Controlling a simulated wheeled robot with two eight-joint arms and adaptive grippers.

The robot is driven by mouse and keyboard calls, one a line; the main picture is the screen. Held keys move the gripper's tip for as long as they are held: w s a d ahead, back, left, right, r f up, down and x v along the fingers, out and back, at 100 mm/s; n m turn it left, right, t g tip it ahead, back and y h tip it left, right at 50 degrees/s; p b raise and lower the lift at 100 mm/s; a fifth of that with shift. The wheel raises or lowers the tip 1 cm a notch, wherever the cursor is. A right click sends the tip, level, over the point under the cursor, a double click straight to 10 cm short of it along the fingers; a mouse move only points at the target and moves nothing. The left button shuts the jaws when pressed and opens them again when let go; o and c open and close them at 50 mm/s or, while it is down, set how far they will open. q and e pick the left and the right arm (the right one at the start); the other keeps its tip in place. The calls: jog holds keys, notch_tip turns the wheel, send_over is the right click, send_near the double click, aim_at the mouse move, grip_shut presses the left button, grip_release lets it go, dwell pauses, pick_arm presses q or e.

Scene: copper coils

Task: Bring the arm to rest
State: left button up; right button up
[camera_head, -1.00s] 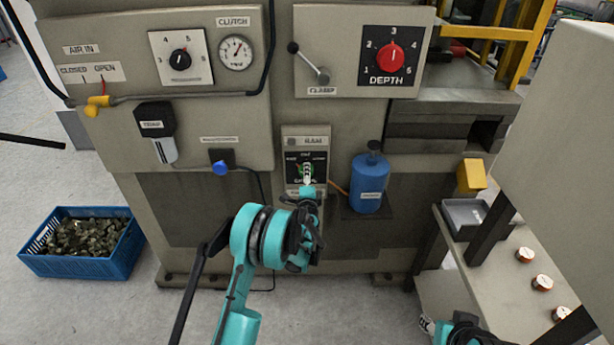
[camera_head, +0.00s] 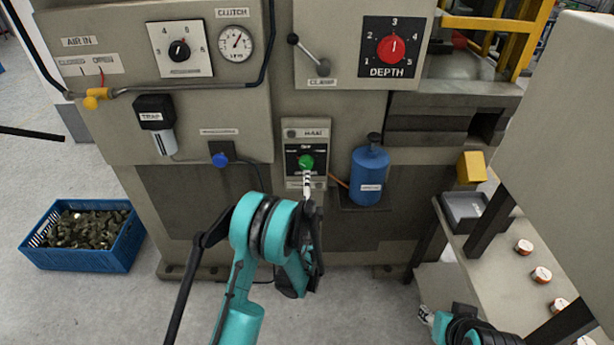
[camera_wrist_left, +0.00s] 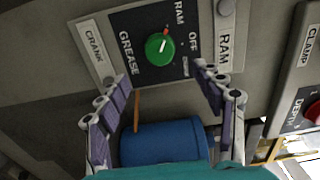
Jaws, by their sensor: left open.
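My left gripper (camera_head: 307,186) is in front of the machine, just below the green selector knob (camera_head: 306,161) on the small RAM panel. In the left wrist view my left gripper (camera_wrist_left: 165,82) is open, its two fingers spread wide with nothing between them. The green knob (camera_wrist_left: 159,49) is beyond the fingertips and apart from them; its red-tipped pointer is at the upper right of its rim. My right gripper (camera_head: 427,316) shows only in part at the bottom right, too small to tell its jaws.
A blue bottle (camera_head: 368,175) stands right of the panel. The red depth knob (camera_head: 390,48) and clamp lever (camera_head: 308,55) are above. A blue crate (camera_head: 128,246) of metal pieces is on the floor at left. A bench (camera_head: 484,262) with copper coils (camera_head: 541,275) is at right.

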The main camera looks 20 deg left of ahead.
pick_arm(q)
jog(key=shift+v, duration=1.15)
jog(key=s+a+r+n+g+y, duration=0.1)
jog(key=s+a+r+n+g, duration=0.45)
jog(key=s+r+n, duration=0.45)
jog(key=s+d+f+n+g+h, duration=0.1)
jog(key=s+d+n+g+h, duration=0.1)
jog(key=s, duration=1.1)
jog(key=s+d+f+n+g+h, duration=0.1)
jog(key=s+d, duration=0.5)
jog(key=s, duration=0.7)
jog(key=n+g+h, duration=0.1)
jog(key=g+h, duration=0.1)
jog(key=h, duration=0.1)
jog(key=shift+s+n, duration=0.25)
jog(key=shift+n, duration=0.05)
jog(key=shift+f, duration=0.1)
